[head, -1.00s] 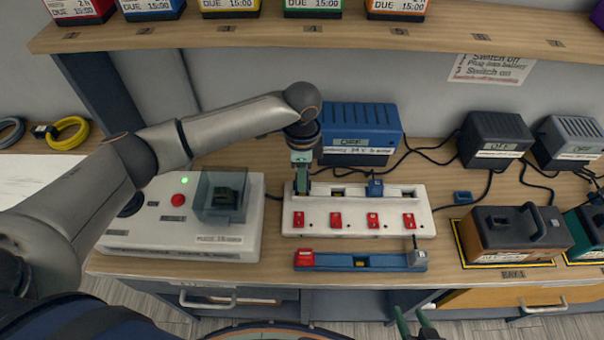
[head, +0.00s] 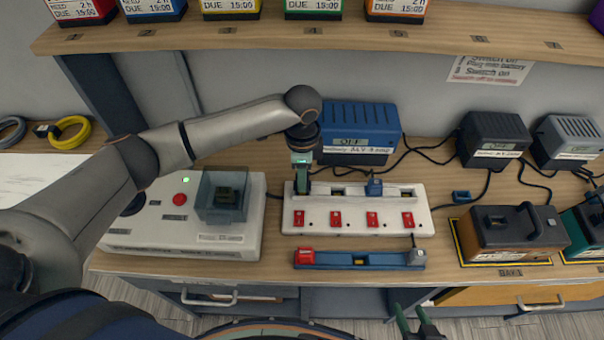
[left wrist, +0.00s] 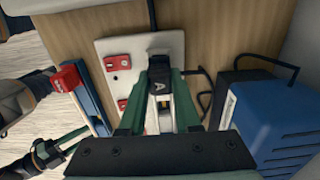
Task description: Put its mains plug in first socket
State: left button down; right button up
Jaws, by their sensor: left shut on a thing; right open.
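A white socket strip (head: 318,223) lies on the bench, with a row of sockets along its back and red switches along its front. My left gripper (head: 302,187) points down over the leftmost socket. A blue plug (head: 374,188) stands in another socket further right. My right gripper (head: 416,322) is open and empty at the bottom edge, in front of the bench.
A blue charger (head: 360,128) with a lit display stands behind the strip. A blue bar (head: 345,262) with a red end lies in front. A white box (head: 185,240) with a clear cover is at left. Dark chargers (head: 495,138) and a battery (head: 512,236) are at right, with loose cables.

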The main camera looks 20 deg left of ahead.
pick_arm(q)
jog(key=shift+f, duration=0.8)
jog(key=c, duration=0.5)
grip_release()
jog(key=shift+c, duration=0.2)
notch_tip(320, 180, up, 13)
jog(key=shift+f+b, duration=0.2)
jog(key=shift+b, duration=0.1)
